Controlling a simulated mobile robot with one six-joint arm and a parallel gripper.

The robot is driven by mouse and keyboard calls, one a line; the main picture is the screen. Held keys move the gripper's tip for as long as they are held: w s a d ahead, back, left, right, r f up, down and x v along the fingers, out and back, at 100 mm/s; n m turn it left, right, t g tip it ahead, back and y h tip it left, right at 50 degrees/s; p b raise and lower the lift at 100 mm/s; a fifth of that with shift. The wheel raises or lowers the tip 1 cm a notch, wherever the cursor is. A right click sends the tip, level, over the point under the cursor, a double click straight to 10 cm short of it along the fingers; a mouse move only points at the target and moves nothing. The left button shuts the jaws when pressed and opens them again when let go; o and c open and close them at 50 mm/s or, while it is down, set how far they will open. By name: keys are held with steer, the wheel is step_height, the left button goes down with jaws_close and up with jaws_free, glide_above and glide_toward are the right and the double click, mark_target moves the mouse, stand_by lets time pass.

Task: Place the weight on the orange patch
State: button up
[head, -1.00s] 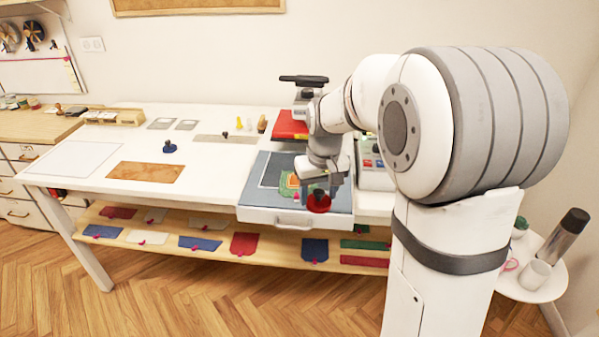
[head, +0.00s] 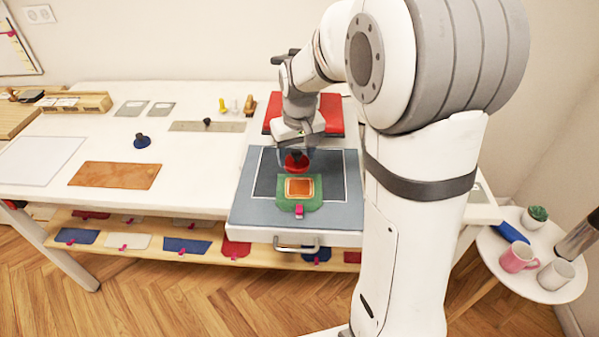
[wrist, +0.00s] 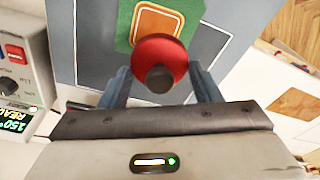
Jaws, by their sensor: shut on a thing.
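The red weight (head: 297,167), with a dark knob, is between the fingers of my gripper (head: 296,156), just behind the orange patch (head: 299,187). In the wrist view my gripper (wrist: 162,88) is shut on the red weight (wrist: 160,52), seen from above. The orange patch (wrist: 153,20) shows just past the weight, partly covered by it. It lies on a green fabric piece (head: 298,204) on the grey-blue mat. I cannot tell whether the weight touches the mat.
The grey-blue press bed (head: 340,215) has a front handle. A red padded plate (head: 331,112) is behind my gripper. A blue weight (head: 142,142) and brown leather (head: 115,175) lie on the table to the left. A control box (wrist: 20,60) stands beside the bed.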

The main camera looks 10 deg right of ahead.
mark_target(298, 163)
steer(key=f, duration=0.3)
steer(key=shift+w+d+f, duration=0.1)
steer(key=shift+d+f, duration=0.15)
steer(key=shift+f, duration=0.05)
steer(key=shift+f+p, duration=0.4)
steer(key=shift+f, duration=1.45)
steer(key=shift+f, duration=0.15)
steer(key=o, duration=1.3)
steer(key=shift+c, duration=0.2)
